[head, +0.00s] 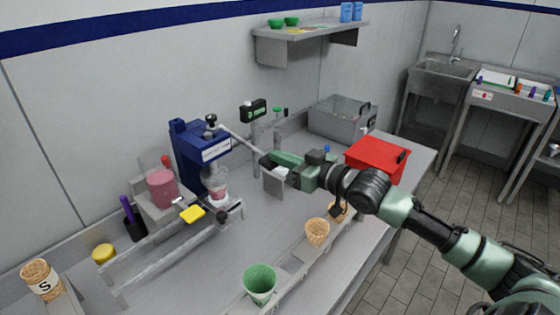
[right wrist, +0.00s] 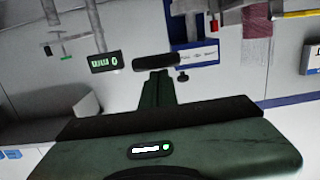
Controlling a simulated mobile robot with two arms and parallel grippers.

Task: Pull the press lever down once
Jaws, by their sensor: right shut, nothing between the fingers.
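The blue press (head: 196,150) stands on the steel counter against the wall, with a pink-and-white cup (head: 216,186) under it. Its silver lever (head: 238,137) sticks out to the right and slopes slightly down. The lever's dark end grip (right wrist: 157,62) shows in the right wrist view just beyond my fingertips. My right gripper (head: 278,158) is shut and empty, with its green fingers at the lever's end. I cannot tell whether they touch it. The press also shows in the right wrist view (right wrist: 196,30). My left gripper is not in view.
A small black display (head: 253,111) stands behind the lever. A grey bin (head: 342,120) and red box (head: 377,157) stand at the right. Waffle cones (head: 317,232) and a green cup (head: 260,283) sit in a front rack. A yellow block (head: 192,213) is by the press.

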